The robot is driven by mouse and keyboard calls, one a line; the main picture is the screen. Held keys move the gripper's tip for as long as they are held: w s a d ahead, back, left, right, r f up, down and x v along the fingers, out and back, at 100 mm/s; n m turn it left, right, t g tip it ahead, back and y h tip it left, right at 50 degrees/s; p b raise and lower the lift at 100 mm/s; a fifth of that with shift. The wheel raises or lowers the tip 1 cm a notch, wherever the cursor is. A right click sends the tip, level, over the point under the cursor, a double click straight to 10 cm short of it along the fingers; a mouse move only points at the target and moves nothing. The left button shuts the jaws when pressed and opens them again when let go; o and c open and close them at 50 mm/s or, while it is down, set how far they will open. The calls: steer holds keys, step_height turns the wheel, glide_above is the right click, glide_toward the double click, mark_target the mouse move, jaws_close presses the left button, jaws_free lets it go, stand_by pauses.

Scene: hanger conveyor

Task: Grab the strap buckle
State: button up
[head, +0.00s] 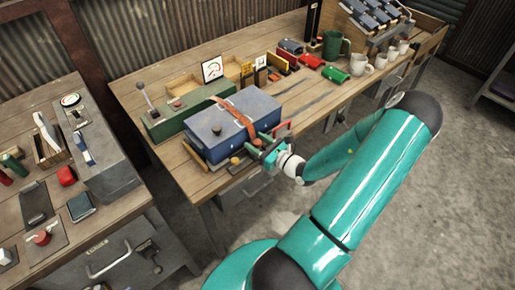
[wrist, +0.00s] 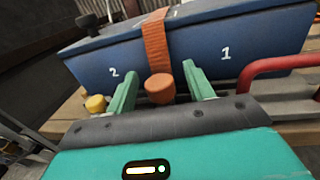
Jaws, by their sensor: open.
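A blue box (head: 215,138) with a grey-blue lid sits on the wooden bench, an orange strap (head: 236,115) over its lid. In the wrist view the strap (wrist: 156,45) hangs down the front face between the white marks 2 and 1. At its lower end is a rounded orange piece, which looks like the strap buckle (wrist: 159,88). My gripper (wrist: 159,76) is open, with one green finger on each side of the buckle and a visible gap to each. In the head view my gripper (head: 263,149) is at the box's front, and the buckle cannot be clearly made out.
A yellow knob (wrist: 95,103) is left of my fingers, and a red handle (wrist: 275,65) is close on the right. A green lever unit (head: 185,117) stands behind the box. Mugs (head: 361,65) and colored items stand farther right on the bench.

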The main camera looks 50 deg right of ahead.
steer(key=c, duration=1.1)
steer(key=shift+r, duration=0.1)
